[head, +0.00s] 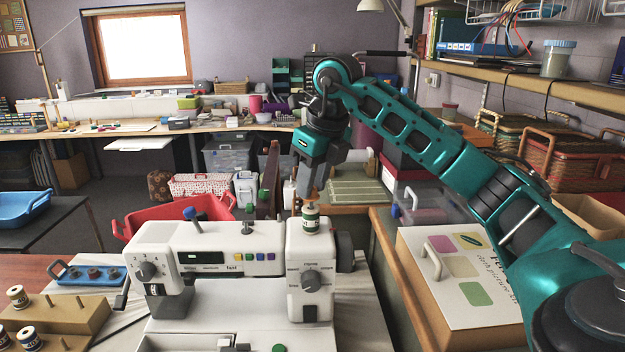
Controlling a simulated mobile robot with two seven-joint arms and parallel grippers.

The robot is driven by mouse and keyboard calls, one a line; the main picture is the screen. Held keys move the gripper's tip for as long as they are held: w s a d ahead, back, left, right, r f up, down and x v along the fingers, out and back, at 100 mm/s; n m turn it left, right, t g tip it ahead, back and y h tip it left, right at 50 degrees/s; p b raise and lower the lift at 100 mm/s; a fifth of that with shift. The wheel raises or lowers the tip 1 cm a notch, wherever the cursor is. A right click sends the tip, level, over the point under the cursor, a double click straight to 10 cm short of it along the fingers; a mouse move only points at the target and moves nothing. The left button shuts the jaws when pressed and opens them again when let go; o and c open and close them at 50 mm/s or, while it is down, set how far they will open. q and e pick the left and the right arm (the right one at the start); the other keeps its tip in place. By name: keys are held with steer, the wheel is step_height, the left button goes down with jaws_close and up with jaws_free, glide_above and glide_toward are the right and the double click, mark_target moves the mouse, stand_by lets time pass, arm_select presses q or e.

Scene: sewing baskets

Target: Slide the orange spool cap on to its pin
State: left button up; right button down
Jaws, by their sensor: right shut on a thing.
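The white sewing machine (215,265) stands in the front middle. A spool (310,221) with a pale label and dark band stands upright on top of its right end. My right gripper (308,188) points straight down above this spool and is shut on the orange spool cap (307,194). Only a small part of the cap shows between the fingers. The pin is hidden by the spool, cap and fingers, and I cannot tell whether the cap touches it. My left gripper is not in view.
A wooden spool rack (55,322) with pins and several spools stands at the front left, by a blue tray (85,274). A red basket (180,212) is behind the machine. A box with a picture lid (455,270) lies right, under my right arm.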

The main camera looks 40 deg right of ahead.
steer(key=shift+f+b, duration=0.6)
steer(key=shift+f, duration=0.45)
steer(key=c, duration=0.8)
jaws_free()
steer(key=p+v, duration=0.3)
steer(key=v, duration=1)
steer(key=shift+w, duration=0.1)
